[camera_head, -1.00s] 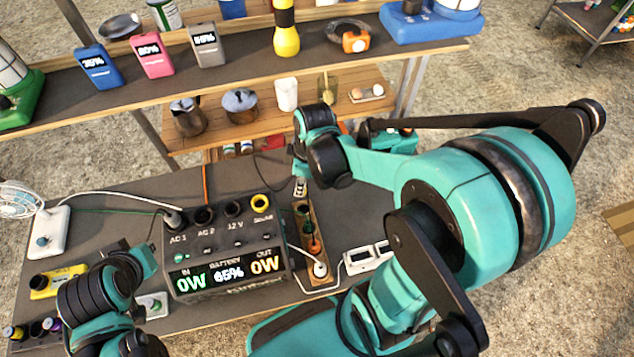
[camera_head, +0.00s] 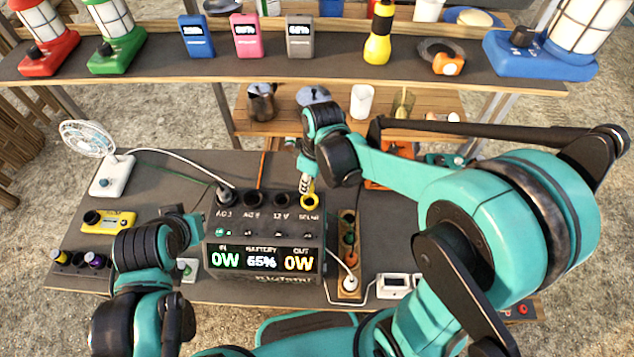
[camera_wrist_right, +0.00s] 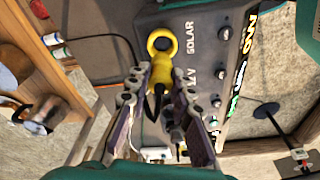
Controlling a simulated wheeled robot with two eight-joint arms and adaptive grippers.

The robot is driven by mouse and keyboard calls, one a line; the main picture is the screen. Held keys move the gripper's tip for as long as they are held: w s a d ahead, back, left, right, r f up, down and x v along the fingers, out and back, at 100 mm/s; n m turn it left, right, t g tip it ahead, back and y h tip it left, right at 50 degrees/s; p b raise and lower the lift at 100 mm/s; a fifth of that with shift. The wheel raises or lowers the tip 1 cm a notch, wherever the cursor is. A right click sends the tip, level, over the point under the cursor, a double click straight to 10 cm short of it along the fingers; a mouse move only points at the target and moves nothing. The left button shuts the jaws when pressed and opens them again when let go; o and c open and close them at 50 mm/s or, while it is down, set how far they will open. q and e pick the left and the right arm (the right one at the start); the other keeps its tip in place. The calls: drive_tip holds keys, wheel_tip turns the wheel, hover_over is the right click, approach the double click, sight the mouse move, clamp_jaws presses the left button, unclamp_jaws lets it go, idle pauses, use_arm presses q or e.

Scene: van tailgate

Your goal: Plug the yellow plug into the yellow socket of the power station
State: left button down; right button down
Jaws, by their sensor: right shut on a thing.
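The dark power station (camera_head: 264,232) stands on the table, its display reading 0W, 65%, 0W. Its yellow ring socket (camera_head: 310,201), marked SOLAR, is at the right end of the top row; it also shows in the right wrist view (camera_wrist_right: 162,36). My right gripper (camera_head: 306,187) is just above this socket, shut on the yellow plug (camera_wrist_right: 159,76). The plug's front end overlaps the socket's lower edge in the wrist view; I cannot tell whether they touch. My left gripper (camera_head: 190,228) is beside the station's left side; its fingers are not clear.
A white cable runs from the fan (camera_head: 88,140) to the AC 1 socket. A wooden strip (camera_head: 349,240) with coloured sockets and a white plug lies right of the station. A yellow device (camera_head: 108,221) lies left. Shelves with lanterns and a flashlight (camera_head: 377,38) stand behind.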

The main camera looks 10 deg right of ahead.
sight(310, 193)
idle(0.4)
drive_tip(key=shift+f+b, duration=1.15)
drive_tip(key=shift+f, duration=0.2)
drive_tip(key=shift+f, duration=0.15)
drive_tip(key=shift+f+b, duration=1.45)
drive_tip(key=c, duration=1.3)
unclamp_jaws()
drive_tip(key=shift+o, duration=0.2)
wheel_tip(310, 193, up, 12)
drive_tip(key=s+d, duration=0.1)
drive_tip(key=shift+d, duration=0.25)
